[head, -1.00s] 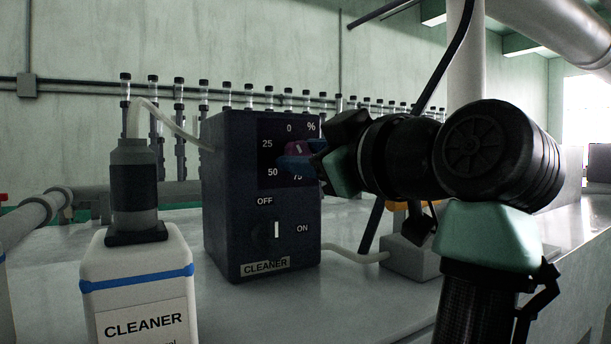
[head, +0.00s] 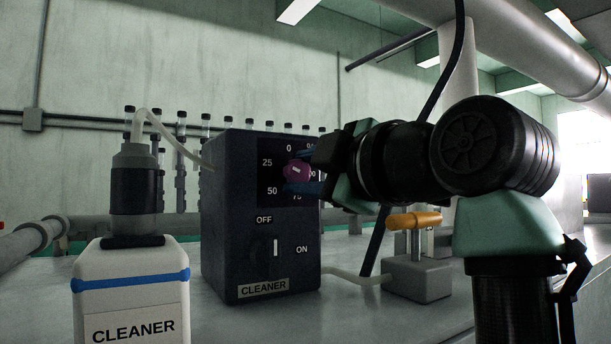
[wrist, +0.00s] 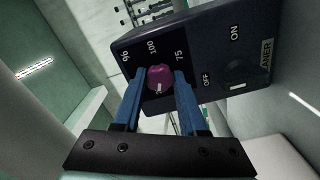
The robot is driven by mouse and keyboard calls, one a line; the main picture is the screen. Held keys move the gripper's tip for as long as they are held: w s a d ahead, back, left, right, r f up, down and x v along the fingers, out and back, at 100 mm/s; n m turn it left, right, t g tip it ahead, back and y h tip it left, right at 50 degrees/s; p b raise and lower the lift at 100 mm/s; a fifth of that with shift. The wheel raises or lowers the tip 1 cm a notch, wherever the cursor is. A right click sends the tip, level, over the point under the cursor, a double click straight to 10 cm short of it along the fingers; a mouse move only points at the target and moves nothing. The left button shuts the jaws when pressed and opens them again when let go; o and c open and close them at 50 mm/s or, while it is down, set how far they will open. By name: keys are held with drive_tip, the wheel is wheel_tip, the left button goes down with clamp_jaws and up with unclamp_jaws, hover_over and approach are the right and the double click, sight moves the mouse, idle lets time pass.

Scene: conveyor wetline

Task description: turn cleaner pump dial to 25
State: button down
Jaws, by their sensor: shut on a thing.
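The cleaner pump (head: 228,225) is a dark box on the bench with a black dial scale on its upper face. Its purple dial (head: 294,171) has a short white mark and also shows in the wrist view (wrist: 160,75). My gripper (head: 304,171) reaches in from the right and is shut on the dial, with one blue finger on either side. In the wrist view the mark lies toward the panel's left, the side of 25 and 50. The exact reading is unclear, and my gripper partly hides the right of the scale.
A white cleaner bottle (head: 132,285) with a hose stands left of the pump. A lower switch (head: 276,249) sits between OFF and ON labels. An orange-handled valve (head: 414,221) stands right, beneath my arm. Several vials line up behind.

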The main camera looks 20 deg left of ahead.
idle(0.5)
drive_tip(key=shift+c, duration=2.2)
unclamp_jaws()
drive_tip(key=shift+a, duration=0.1)
drive_tip(key=shift+s, duration=0.1)
drive_tip(key=shift+s+d+f+b, duration=0.1)
drive_tip(key=shift+s+d+b, duration=0.1)
drive_tip(key=shift+d+b, duration=0.2)
drive_tip(key=b+v, duration=0.5)
drive_tip(key=v, duration=0.7)
drive_tip(key=shift+r, duration=0.2)
drive_tip(key=shift+f, duration=0.1)
